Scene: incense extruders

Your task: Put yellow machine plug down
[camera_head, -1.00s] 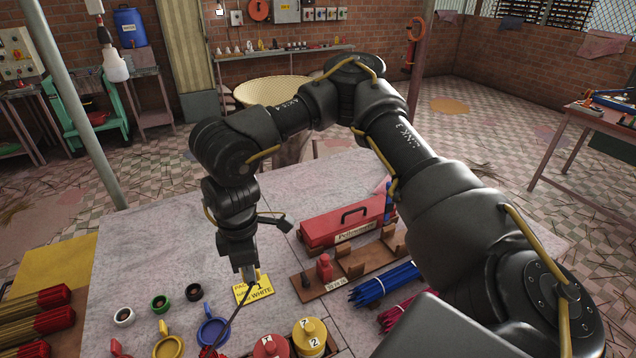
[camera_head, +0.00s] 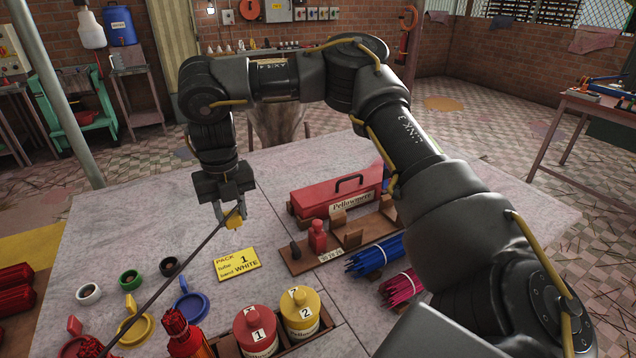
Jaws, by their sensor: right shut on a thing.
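My right gripper (camera_head: 232,214) hangs from the arm that reaches in from the right. WHITE". Whether the plug touches the table (camera_head: 120,230) is hard to tell. A thin dark rod crosses the view from the lower left up to the gripper. My left gripper is not in view.
A red toolbox (camera_head: 338,194) and a wooden rack (camera_head: 300,258) stand right of the gripper. Red (camera_head: 256,330) and yellow (camera_head: 300,310) numbered jars stand in front. Rings and small funnels lie at the front left. The table's back left is clear.

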